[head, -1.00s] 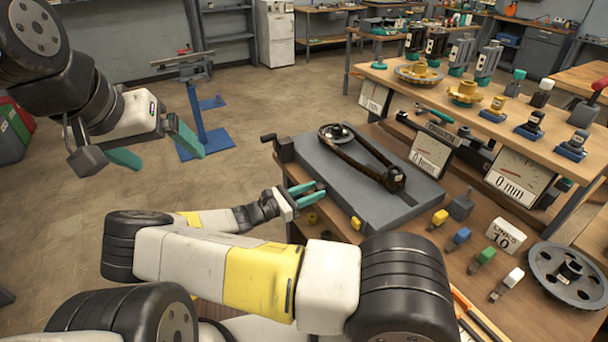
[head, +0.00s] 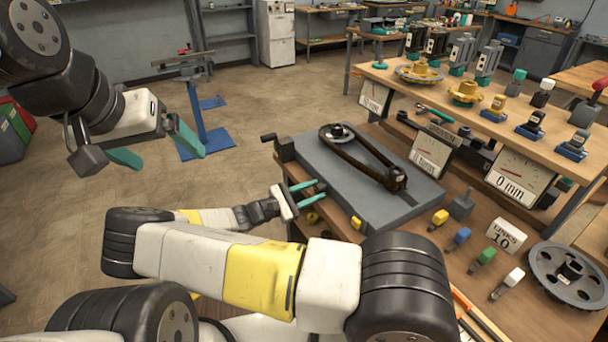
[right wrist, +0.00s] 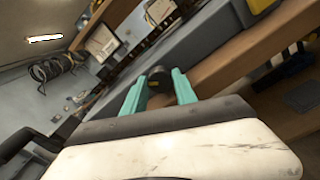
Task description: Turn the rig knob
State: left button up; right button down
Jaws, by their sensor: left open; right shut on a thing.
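The rig (head: 345,185) is a grey slab on the wooden bench, with a dark chain (head: 362,160) looped around a sprocket at its far end and a small dark part at its near end. The rig knob (right wrist: 158,75) is a dark round piece at the rig's side. My right gripper (head: 314,190) is shut on it, with the teal fingers on either side in the right wrist view (right wrist: 160,84). In the head view the fingers mostly hide the knob. My left gripper (head: 156,149) is open and empty over the floor at the left.
A gauge (head: 431,153) stands behind the rig, and another gauge (head: 515,178) reading 0 mm is farther right. Several coloured blocks, a links sign (head: 505,237) and a large grey wheel (head: 567,274) lie to the right. A raised shelf holds further parts.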

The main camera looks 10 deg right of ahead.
jog(key=shift+m, duration=0.9)
jog(key=c, duration=1)
grip_release()
jog(key=shift+o, duration=0.2)
jog(key=shift+s+f, duration=0.1)
